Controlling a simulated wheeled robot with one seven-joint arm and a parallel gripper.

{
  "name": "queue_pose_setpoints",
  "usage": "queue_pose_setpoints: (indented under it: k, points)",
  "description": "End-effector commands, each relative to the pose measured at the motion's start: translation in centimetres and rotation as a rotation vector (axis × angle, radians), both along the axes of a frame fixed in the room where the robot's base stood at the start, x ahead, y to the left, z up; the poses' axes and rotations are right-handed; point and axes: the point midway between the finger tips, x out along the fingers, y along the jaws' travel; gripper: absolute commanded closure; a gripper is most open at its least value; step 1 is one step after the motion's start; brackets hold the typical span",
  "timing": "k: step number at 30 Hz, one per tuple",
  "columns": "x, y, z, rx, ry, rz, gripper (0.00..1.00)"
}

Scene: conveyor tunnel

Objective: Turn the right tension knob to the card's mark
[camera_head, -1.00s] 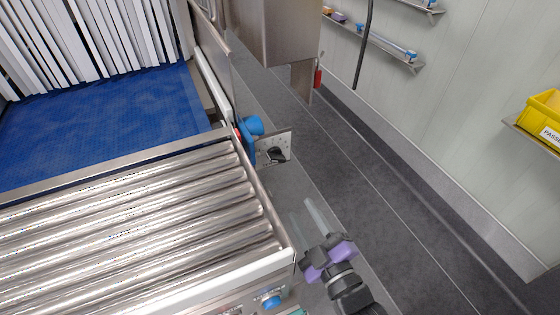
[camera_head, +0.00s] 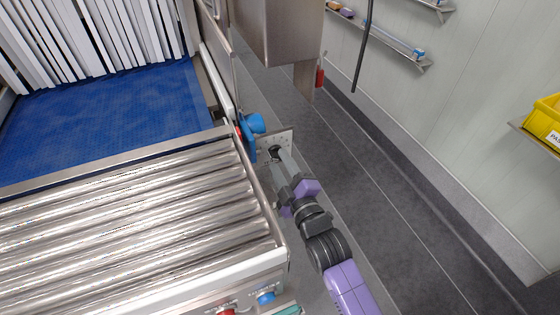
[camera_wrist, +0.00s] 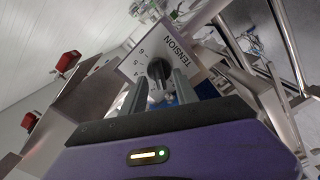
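The tension knob (camera_wrist: 158,70) is black and sits on a white plate labelled TENSION (camera_wrist: 181,44) with small scale marks, seen in the wrist view. In the head view the plate (camera_head: 287,138) stands at the conveyor's right side, and the knob (camera_head: 275,150) shows at my fingertips. My gripper (camera_wrist: 162,84) points at the knob, its two grey fingers apart, one on each side of it. I cannot tell whether they touch it. In the head view my gripper (camera_head: 280,163) partly covers the plate. I cannot make out a card with a mark.
The roller conveyor (camera_head: 130,225) and blue belt (camera_head: 110,115) lie to the left. A blue knob-like part (camera_head: 252,124) is close beside the plate. A steel housing (camera_head: 275,35) stands behind. Red and blue buttons (camera_head: 266,298) are at the front. Open floor (camera_head: 370,170) lies right.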

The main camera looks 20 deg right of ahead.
Motion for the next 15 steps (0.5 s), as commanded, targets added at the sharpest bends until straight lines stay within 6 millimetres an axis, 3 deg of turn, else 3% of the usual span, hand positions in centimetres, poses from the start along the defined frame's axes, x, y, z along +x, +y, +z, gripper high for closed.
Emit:
queue_pose_setpoints:
  k: [11, 12, 15]
  points:
    - [0.79, 0.02, 0.0, 0.001, 0.0, 0.0, 0.65]
    - [0.79, 0.02, 0.0, 0.001, 0.0, 0.001, 0.67]
    - [0.78, 0.02, 0.01, 0.001, 0.0, 0.0, 0.86]
